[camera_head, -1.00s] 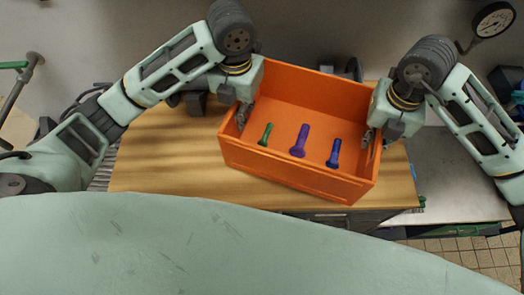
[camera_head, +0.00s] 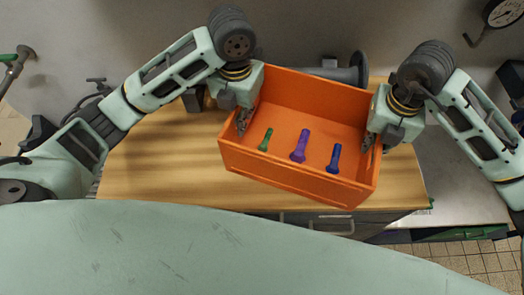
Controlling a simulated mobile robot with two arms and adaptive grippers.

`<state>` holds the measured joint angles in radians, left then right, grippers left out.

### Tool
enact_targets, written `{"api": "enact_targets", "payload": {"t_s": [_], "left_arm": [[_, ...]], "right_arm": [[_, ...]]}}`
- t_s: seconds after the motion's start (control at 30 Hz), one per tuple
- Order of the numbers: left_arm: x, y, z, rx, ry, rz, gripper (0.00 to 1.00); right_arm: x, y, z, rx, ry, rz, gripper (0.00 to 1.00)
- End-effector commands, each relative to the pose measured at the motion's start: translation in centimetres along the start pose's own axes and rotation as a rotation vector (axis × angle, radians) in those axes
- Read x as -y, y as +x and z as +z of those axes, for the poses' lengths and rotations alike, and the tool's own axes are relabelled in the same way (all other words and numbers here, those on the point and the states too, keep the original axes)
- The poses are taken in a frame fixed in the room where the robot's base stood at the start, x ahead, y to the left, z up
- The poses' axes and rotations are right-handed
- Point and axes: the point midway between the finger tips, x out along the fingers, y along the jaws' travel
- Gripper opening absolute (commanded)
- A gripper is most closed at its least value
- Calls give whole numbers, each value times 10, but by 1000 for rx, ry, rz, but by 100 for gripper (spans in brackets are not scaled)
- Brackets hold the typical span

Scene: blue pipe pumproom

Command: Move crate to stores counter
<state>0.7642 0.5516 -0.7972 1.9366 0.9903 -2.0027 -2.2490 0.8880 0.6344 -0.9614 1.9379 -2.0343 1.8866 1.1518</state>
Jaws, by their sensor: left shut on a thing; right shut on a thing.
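The orange crate (camera_head: 290,177) is held between my two grippers, over a wooden-topped counter (camera_head: 160,165). It is turned a little, its right end nearer to me. Inside lie a green bolt-like piece (camera_head: 265,140), a purple one (camera_head: 300,146) and a blue one (camera_head: 334,159). My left gripper (camera_head: 243,120) is shut on the crate's left wall. My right gripper (camera_head: 368,143) is shut on its right wall. I cannot tell whether the crate's underside touches the wood. Whether this counter is the stores counter is not shown.
A dark grey flanged pipe piece (camera_head: 345,71) stands behind the crate. Drawers (camera_head: 332,222) show under the counter's front edge. A grey surface (camera_head: 455,190) lies to the right, with a gauge (camera_head: 503,13) above. Bare wood is free left of the crate.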

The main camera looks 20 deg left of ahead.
Motion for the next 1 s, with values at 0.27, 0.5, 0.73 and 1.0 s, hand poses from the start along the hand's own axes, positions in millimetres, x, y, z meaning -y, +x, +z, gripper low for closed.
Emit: {"api": "enact_targets", "payload": {"t_s": [0.27,0.5,0.73,1.0], "left_arm": [[0,5,0,0,0,0,21],[0,5,0,0,0,0,25],[0,-3,1,4,1,1,25],[-1,-49,2,8,0,3,25]], "right_arm": [[0,5,0,0,0,0,21],[0,5,0,0,0,0,25],[0,5,0,0,0,0,25],[0,5,0,0,0,0,25]]}}
